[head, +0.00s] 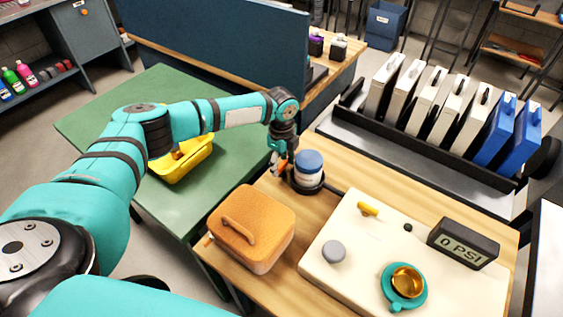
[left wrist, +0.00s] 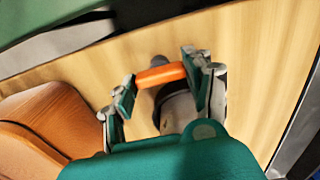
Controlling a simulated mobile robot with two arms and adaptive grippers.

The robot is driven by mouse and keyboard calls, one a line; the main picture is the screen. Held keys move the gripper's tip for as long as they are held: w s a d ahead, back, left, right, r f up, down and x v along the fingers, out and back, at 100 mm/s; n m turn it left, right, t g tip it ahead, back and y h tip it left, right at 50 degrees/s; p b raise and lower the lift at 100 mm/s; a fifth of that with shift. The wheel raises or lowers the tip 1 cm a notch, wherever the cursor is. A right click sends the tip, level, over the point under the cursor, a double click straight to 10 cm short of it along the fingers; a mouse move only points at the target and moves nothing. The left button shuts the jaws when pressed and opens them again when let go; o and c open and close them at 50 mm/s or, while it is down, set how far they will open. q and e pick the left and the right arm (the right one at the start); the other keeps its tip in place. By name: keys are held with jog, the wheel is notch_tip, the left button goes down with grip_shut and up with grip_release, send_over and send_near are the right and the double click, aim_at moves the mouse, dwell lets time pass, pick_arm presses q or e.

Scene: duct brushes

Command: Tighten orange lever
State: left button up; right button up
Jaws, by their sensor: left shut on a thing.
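The orange lever (left wrist: 161,75) lies between the two fingers of my left gripper (left wrist: 158,85) in the left wrist view. The gripper is shut on it, with the fingers at the lever's two ends. The lever sits beside a dark round fitting (left wrist: 178,104), partly hidden by my gripper. In the head view, my left gripper (head: 279,163) is at the left side of a blue-capped jar (head: 308,168) in a black holder. Only a bit of orange shows there between the fingers. My right gripper is not in view.
An orange case (head: 250,225) with a handle stands close in front. A cream panel (head: 330,225) with a gauge reading 0 PSI (head: 463,243) lies to the right. A rack of white and blue plates (head: 440,105) stands behind. A yellow bin (head: 183,160) sits on the green table (head: 85,120).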

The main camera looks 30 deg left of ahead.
pick_arm(q)
jog(key=shift+r+n+p, duration=0.2)
jog(key=shift+n+p, duration=1.2)
jog(key=shift+p, duration=0.1)
jog(key=n+p, duration=0.4)
jog(key=n, duration=0.1)
jog(key=n+p, duration=0.2)
jog(key=n, duration=0.2)
jog(key=shift+s+n+p, duration=0.1)
jog(key=shift+n+p, duration=0.45)
jog(key=shift+n, duration=0.35)
jog(key=shift+n+p, duration=0.6)
jog(key=shift+n, duration=0.7)
jog(key=shift+f, duration=0.1)
jog(key=shift+s+f+n, duration=0.1)
jog(key=shift+n, duration=0.2)
jog(key=o, duration=0.9)
jog(key=shift+o, duration=1.4)
jog(key=shift+w+f, duration=0.1)
jog(key=shift+w, duration=0.1)
